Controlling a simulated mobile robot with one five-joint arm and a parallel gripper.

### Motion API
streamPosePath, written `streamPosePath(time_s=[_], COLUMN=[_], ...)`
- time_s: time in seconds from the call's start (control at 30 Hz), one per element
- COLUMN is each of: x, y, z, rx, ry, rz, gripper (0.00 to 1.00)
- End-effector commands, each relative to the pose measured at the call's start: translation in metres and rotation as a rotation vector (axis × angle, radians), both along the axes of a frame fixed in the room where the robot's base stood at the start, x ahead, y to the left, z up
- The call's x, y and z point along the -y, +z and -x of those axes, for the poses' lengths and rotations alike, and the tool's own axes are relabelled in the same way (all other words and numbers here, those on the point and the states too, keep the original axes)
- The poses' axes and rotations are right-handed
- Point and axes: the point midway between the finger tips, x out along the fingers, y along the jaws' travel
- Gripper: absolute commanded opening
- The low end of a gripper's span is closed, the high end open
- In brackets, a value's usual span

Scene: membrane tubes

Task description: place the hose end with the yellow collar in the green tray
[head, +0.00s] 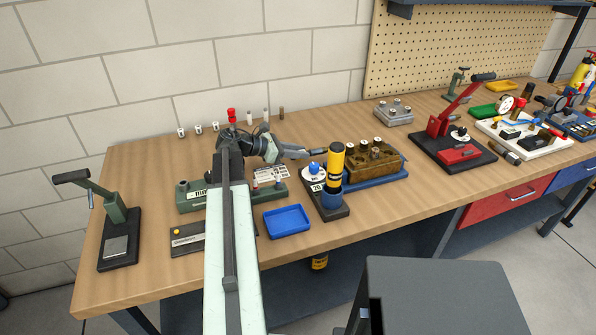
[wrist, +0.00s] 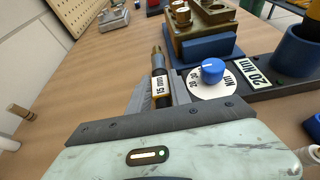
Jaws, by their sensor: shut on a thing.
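In the wrist view the piece points away from me, between the fingers. In the head view my gripper is above the bench, left of the brown block and close to the yellow cylinder. A small green tray (head: 483,111) lies far to the right on the bench, partly hidden behind other items.
A brown block with brass fittings (head: 372,160) stands beside my gripper, also in the wrist view (wrist: 205,35). A yellow-and-black cylinder (head: 335,162) stands in a blue cup (head: 332,197). A blue tray (head: 288,221) lies in front. A red-handled press (head: 440,128) stands toward the green tray.

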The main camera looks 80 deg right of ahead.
Motion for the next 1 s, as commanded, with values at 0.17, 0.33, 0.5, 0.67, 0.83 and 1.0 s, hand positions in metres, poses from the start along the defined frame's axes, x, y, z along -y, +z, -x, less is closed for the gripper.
streamPosePath(time_s=[0.17,0.33,0.5,0.67,0.83,1.0], x=[0.0,0.0,0.0,0.0,0.0,0.0], y=[-0.031,-0.036,-0.035,-0.038,-0.038,-0.034], z=[0.0,0.001,0.001,0.001,0.001,0.001], rx=[0.0,-0.001,-0.001,0.0,0.0,0.0], ry=[-0.001,-0.001,-0.001,-0.001,-0.002,-0.002], rz=[0.0,0.0,0.0,0.0,0.0,0.0], gripper=[0.0,0.0,0.0,0.33,0.33,0.33])
